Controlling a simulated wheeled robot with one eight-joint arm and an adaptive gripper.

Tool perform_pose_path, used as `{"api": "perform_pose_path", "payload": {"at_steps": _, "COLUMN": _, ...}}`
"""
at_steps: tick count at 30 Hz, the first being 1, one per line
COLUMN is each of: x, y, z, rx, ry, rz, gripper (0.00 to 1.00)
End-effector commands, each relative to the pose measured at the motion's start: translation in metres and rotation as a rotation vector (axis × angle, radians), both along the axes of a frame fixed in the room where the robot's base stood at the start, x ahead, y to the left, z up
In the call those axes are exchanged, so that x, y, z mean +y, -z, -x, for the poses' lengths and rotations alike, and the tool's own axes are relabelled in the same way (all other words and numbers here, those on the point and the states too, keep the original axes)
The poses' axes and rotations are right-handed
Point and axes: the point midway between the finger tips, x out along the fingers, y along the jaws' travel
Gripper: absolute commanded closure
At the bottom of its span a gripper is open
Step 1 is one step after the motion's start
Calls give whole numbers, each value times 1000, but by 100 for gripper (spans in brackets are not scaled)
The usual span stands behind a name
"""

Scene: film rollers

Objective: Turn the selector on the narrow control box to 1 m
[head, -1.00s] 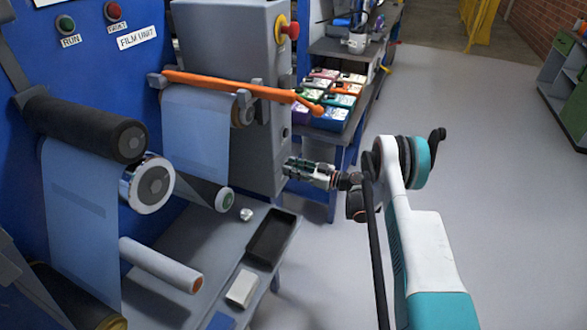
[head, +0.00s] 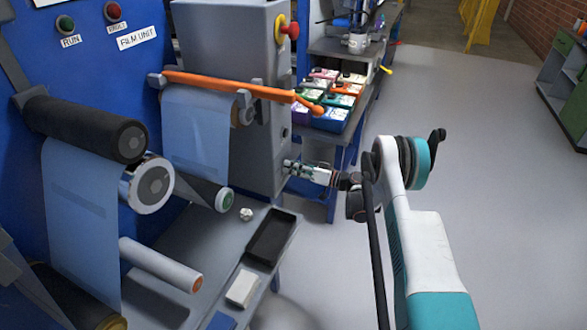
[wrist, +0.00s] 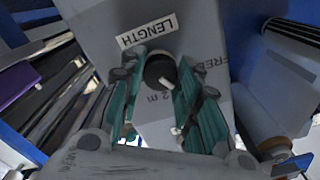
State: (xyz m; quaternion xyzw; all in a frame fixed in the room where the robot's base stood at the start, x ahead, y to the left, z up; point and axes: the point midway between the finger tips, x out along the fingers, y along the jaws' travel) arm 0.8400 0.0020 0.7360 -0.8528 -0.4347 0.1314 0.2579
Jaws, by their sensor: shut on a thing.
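The narrow control box (head: 225,45) is a tall grey box in the head view. Its upside-down LENGTH label (wrist: 147,30) shows in the wrist view. Below the label is the round black selector (wrist: 159,68) with a pale pointer mark. The mark's exact setting is hard to read. Markings "2 m" and "FREE" show beside the knob; no "1 m" marking is visible, and the fingers cover parts of the face. My gripper (wrist: 158,88) has a teal finger on each side of the knob and is shut on it. In the head view my gripper (head: 290,167) meets the box's right face.
An orange bar (head: 225,86) with a bent end sticks out above my gripper. A red stop button (head: 291,30) sits higher on the box. Film rollers (head: 85,130) and a black tray (head: 271,237) are to the left. Open floor lies to the right.

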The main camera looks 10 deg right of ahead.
Motion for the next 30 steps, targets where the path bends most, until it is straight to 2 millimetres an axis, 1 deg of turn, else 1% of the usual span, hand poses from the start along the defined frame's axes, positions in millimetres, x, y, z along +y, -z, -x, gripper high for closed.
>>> {"api": "perform_pose_path", "payload": {"at_steps": 9, "x": 0, "y": 0, "z": -1, "rx": 97, "ry": 1, "rz": -70, "gripper": 93}}
{"api": "perform_pose_path", "payload": {"at_steps": 25, "x": 0, "y": 0, "z": -1, "rx": 116, "ry": 1, "rz": -84, "gripper": 93}}
{"api": "perform_pose_path", "payload": {"at_steps": 26, "x": 0, "y": 0, "z": -1, "rx": 116, "ry": 1, "rz": -84, "gripper": 63}}
{"api": "perform_pose_path", "payload": {"at_steps": 27, "x": 0, "y": 0, "z": -1, "rx": 116, "ry": 1, "rz": -84, "gripper": 54}}
{"api": "perform_pose_path", "payload": {"at_steps": 28, "x": 0, "y": 0, "z": -1, "rx": 116, "ry": 1, "rz": -84, "gripper": 49}}
{"api": "perform_pose_path", "payload": {"at_steps": 30, "x": 0, "y": 0, "z": -1, "rx": 116, "ry": 1, "rz": -84, "gripper": 49}}
